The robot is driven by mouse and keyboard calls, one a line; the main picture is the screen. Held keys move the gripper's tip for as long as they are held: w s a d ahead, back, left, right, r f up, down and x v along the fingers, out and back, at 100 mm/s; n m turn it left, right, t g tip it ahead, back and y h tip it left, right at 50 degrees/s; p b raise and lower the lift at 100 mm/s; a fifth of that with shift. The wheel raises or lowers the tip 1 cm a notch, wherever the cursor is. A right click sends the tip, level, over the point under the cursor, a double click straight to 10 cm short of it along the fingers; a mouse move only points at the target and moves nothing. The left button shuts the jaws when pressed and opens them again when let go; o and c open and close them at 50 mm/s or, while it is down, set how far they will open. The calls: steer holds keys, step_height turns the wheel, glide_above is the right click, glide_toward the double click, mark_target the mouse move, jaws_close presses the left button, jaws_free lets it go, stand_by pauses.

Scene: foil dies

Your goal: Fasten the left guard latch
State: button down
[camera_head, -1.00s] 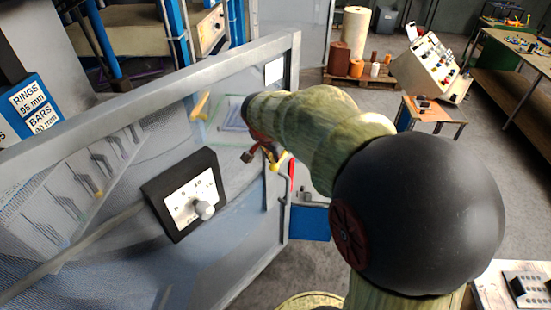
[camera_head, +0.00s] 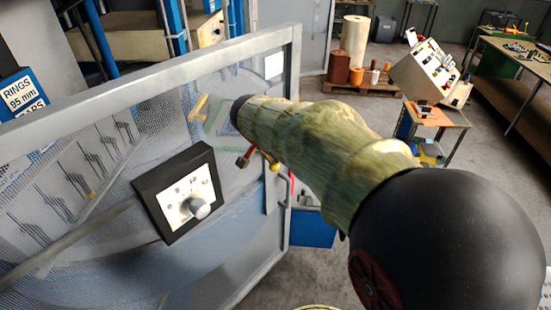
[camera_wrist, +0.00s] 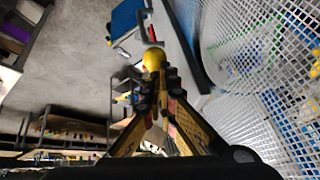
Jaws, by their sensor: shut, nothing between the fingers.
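The guard is a grey-framed mesh door (camera_head: 110,92) filling the left of the head view. A yellow ball (camera_wrist: 153,58), which looks like the knob of a latch lever, sits just beyond my fingertips in the wrist view. A small yellow spot (camera_head: 274,167) by the door's right edge in the head view seems to be the same knob. My gripper (camera_wrist: 157,88) is shut and empty, its tips at the near side of the ball; I cannot tell whether they touch. The rest of the latch is hidden by my gripper and arm.
A black box with a dial knob (camera_head: 200,208) is on the door's face. A yellow handle (camera_head: 198,107) shows further up. Beyond the door's right edge are a blue bin (camera_head: 312,228) and a small wooden table (camera_head: 440,117). The grey floor between is open.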

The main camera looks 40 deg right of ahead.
mark_target(273, 168)
steer(key=shift+a+f+h+b, duration=0.1)
steer(key=shift+f+h+b, duration=0.6)
steer(key=shift+b, duration=2.05)
steer(key=f+h+b, duration=0.1)
steer(key=b, duration=0.5)
steer(key=shift+f+b, duration=0.1)
steer(key=shift+b, duration=0.2)
steer(key=h+b, duration=0.1)
steer(key=b, duration=0.3)
steer(key=f+h+b, duration=0.1)
steer(key=b, duration=0.3)
steer(key=h+b, duration=0.1)
steer(key=b, duration=0.3)
steer(key=shift+d+f+n+t+h+b, duration=0.25)
steer(key=shift+f+n+t+h+b, duration=0.05)
steer(key=shift+f+n+t+b, duration=0.1)
steer(key=d+f+b, duration=0.2)
steer(key=b, duration=0.7)
steer(key=shift+w, duration=0.1)
steer(key=shift+d+b, duration=0.1)
steer(key=shift+b, duration=0.35)
steer(key=v, duration=1.2)
